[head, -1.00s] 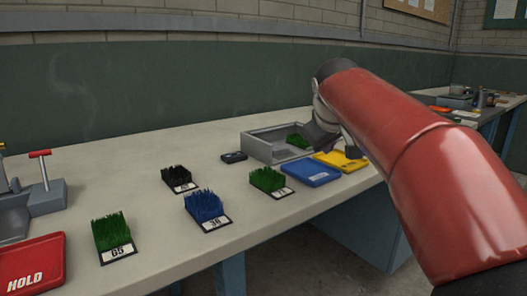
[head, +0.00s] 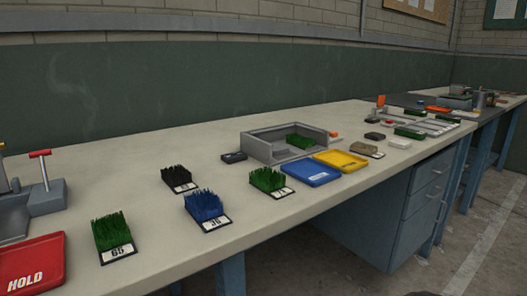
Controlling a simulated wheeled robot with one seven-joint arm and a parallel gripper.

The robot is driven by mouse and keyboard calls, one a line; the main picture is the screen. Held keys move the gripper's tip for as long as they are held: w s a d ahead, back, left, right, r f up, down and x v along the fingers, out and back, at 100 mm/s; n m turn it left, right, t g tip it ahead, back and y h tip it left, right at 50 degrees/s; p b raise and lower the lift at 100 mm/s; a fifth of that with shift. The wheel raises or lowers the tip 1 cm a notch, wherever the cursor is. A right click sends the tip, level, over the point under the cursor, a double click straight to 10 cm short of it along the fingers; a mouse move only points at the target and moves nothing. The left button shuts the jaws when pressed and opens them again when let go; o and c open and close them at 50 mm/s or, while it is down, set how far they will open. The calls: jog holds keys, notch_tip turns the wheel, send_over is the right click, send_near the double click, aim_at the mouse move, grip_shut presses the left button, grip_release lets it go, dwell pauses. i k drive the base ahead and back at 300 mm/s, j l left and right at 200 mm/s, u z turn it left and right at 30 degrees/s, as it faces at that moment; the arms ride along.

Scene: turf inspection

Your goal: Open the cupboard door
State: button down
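A blue-grey cupboard unit (head: 372,222) stands under the workbench at the right of the head view. Its narrow front, seen at a steep angle, has drawer fronts (head: 428,180) at the top. A taller panel (head: 418,228) below them looks like the door and appears closed. A small dark upright handle (head: 441,211) shows near its right edge. My gripper and arm are out of view, so its state and its distance from the door do not show.
The workbench (head: 150,165) carries turf samples (head: 205,206), a grey open-fronted box (head: 258,149), blue (head: 307,172) and yellow (head: 342,160) trays, and a red HOLD tray (head: 30,265). Bench legs (head: 231,275) stand left of the cupboard. Floor (head: 480,225) before its front looks clear.

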aim_at(413, 232)
jog(key=i+l, duration=0.15)
jog(key=l, duration=0.25)
jog(key=i+l, duration=0.15)
jog(key=l, duration=0.2)
jog(key=i+l, duration=0.1)
jog(key=l, duration=0.3)
jog(key=i+l, duration=0.15)
jog(key=l, duration=0.25)
jog(key=i+l, duration=0.15)
jog(key=l, duration=0.25)
jog(key=i+l, duration=0.15)
jog(key=l, duration=0.2)
jog(key=i+l, duration=0.15)
jog(key=l, duration=0.25)
jog(key=i, duration=0.2)
jog(key=z, duration=0.05)
